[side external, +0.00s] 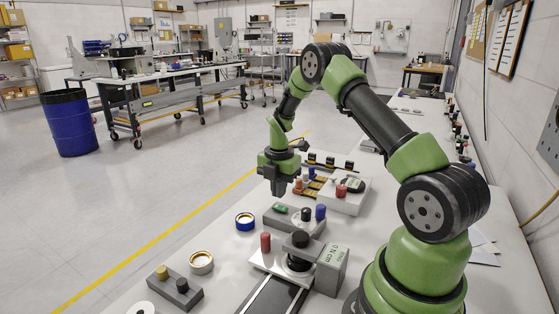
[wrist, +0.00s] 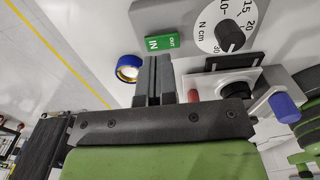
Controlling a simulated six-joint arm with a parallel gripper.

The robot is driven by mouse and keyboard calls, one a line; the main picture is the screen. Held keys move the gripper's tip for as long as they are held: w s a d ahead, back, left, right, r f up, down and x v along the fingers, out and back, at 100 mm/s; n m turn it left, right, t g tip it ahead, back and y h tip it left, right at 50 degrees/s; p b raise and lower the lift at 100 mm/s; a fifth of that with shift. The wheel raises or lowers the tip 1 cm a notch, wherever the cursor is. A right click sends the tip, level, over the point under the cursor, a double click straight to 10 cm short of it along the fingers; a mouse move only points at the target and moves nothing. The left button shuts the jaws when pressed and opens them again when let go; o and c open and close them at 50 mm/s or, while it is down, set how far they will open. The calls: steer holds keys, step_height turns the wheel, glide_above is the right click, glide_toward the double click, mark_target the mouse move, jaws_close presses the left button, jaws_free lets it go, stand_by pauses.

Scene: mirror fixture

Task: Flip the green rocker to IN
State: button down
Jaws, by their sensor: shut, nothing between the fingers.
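The green rocker (wrist: 162,43), marked IN on its left part and OUT on its right, sits on a grey panel (wrist: 182,15) in the wrist view. I cannot tell which half is pressed. In the side view, a small green patch (side external: 280,208) on a grey block (side external: 295,224) looks like the same rocker. My gripper (wrist: 153,62) is shut and empty, its dark fingertips just below the rocker in the wrist picture. In the side view my gripper (side external: 278,190) points down above the block, apparently clear of it.
A white dial with a black knob (wrist: 231,37) is right of the rocker. A blue-and-gold ring (side external: 245,221) lies left of the block. A red peg (side external: 265,242) and a blue-topped peg (side external: 320,212) stand nearby. A grey upright block (side external: 332,268) stands in front.

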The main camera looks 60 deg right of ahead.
mark_target(284, 208)
step_height(284, 208, up, 11)
steer(key=shift+f, duration=0.15)
steer(key=shift+s, duration=0.55)
step_height(284, 208, down, 14)
steer(key=shift+r, duration=0.1)
stand_by(0.6)
